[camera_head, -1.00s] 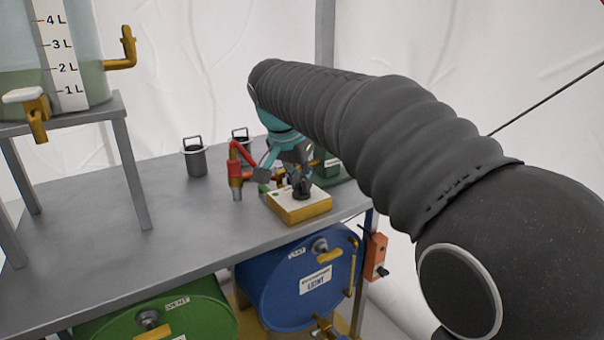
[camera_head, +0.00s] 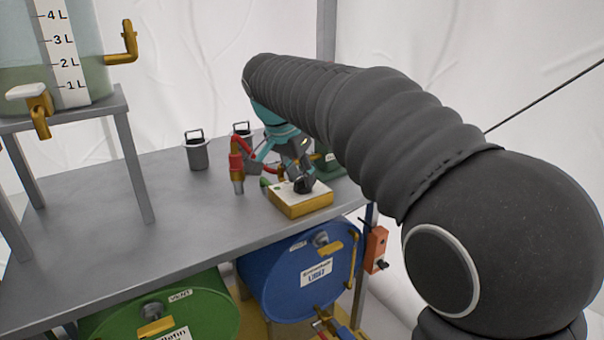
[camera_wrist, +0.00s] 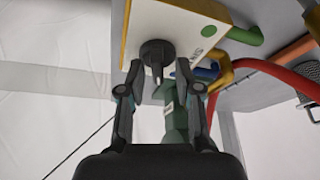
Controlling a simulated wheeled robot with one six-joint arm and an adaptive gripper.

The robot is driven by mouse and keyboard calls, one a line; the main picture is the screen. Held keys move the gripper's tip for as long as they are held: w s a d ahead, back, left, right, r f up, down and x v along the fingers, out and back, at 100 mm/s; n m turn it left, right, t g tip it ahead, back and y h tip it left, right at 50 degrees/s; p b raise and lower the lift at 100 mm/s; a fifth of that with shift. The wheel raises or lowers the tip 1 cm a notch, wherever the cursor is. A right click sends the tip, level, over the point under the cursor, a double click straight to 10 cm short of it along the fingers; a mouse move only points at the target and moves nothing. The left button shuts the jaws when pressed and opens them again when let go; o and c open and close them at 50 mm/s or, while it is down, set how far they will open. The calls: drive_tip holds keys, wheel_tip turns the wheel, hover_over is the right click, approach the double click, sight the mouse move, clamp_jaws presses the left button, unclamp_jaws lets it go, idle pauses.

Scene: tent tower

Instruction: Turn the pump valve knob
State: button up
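The pump valve knob is black and round with a raised grip bar. It sits on a white and yellow box, the valve box (camera_head: 302,206), on the table. In the wrist view the knob (camera_wrist: 157,52) is on the white face of the box (camera_wrist: 190,28), near a green dot. My gripper (camera_wrist: 159,68) has its two fingers apart, one on each side of the knob, with small gaps seeming to show. I cannot tell how deep the tips reach. In the head view my gripper (camera_head: 300,168) is at the knob and partly hides it.
A red hose fitting (camera_head: 236,168) stands left of the box. Two grey lidded canisters, one nearer (camera_head: 196,152), stand behind. A tank (camera_head: 70,60) on a stand is at the left. Blue (camera_head: 300,275) and green (camera_head: 165,310) drums lie below. The table's front left is clear.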

drive_tip(key=v, duration=1.2)
drive_tip(key=shift+d, duration=0.1)
drive_tip(key=s+d+f+n+y, duration=0.1)
drive_tip(key=s+d+f+n, duration=0.2)
drive_tip(key=s+d+f, duration=0.4)
drive_tip(key=s+d+f+n+y, duration=0.1)
drive_tip(key=s+d+f+n, duration=0.1)
drive_tip(key=s+d+f, duration=0.55)
drive_tip(key=s+d+f+n+t, duration=0.1)
drive_tip(key=s+d+f+n, duration=0.1)
drive_tip(key=s+d+f, duration=0.3)
drive_tip(key=s+f, duration=0.3)
drive_tip(key=s, duration=0.1)
drive_tip(key=shift+s+t+y, duration=0.3)
drive_tip(key=shift+t+y, duration=0.1)
drive_tip(key=shift+d+f, duration=0.1)
